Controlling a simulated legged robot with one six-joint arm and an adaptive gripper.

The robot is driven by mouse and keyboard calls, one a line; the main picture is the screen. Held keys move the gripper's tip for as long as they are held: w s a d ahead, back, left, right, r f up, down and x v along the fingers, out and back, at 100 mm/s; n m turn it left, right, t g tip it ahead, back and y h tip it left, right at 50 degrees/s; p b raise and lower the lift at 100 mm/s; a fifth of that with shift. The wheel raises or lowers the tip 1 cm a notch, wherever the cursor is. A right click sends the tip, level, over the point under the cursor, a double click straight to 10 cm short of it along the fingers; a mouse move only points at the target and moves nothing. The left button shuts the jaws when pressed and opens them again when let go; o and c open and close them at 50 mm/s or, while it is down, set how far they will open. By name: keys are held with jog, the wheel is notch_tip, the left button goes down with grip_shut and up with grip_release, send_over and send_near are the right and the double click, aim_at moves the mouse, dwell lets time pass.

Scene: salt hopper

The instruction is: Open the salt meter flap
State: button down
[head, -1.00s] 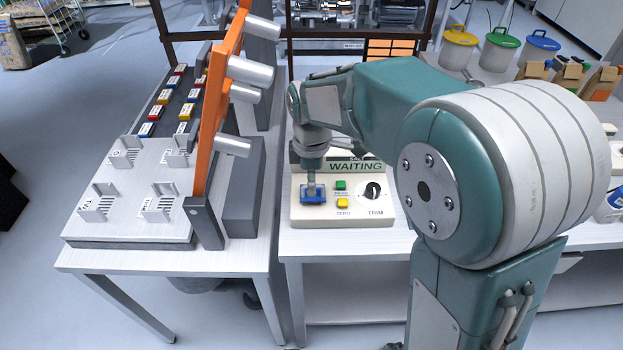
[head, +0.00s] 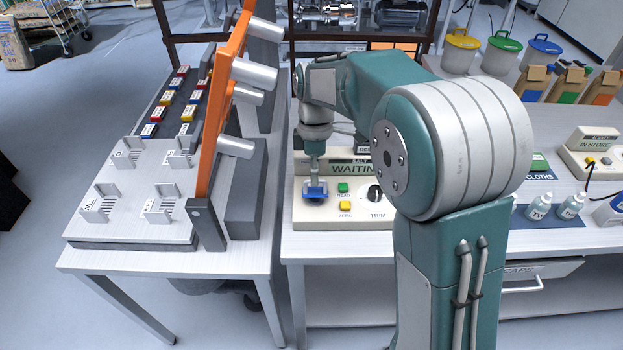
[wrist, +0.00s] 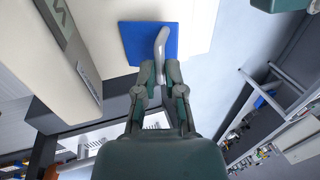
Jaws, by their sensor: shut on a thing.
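The salt meter (head: 325,212) is a beige box on the right-hand table, with a green sign reading WAITING. Its blue flap (head: 314,195) is at the left of its top, below the sign. My gripper (head: 315,178) points down over the flap. In the wrist view, the blue flap (wrist: 136,42) is a square plate with a curved silver handle (wrist: 161,43). My gripper (wrist: 160,70) is shut on the near end of this handle. The flap looks slightly raised in the head view; what lies under it is hidden.
A green button (head: 343,187), a yellow button (head: 345,206) and a black knob (head: 375,193) sit right of the flap. An orange panel with grey cylinders (head: 218,120) stands close on the left. Bottles (head: 570,206) stand farther right.

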jog(key=shift+w+d+r+g, duration=0.15)
jog(key=shift+w+g, duration=0.6)
jog(key=shift+g, duration=0.45)
jog(key=shift+w+d+f+g, duration=0.1)
jog(key=shift+w+g, duration=0.65)
jog(key=shift+g, duration=0.45)
jog(key=c, duration=0.7)
grip_release()
jog(key=shift+r, duration=0.1)
jog(key=shift+c, duration=0.2)
jog(key=shift+a, duration=0.15)
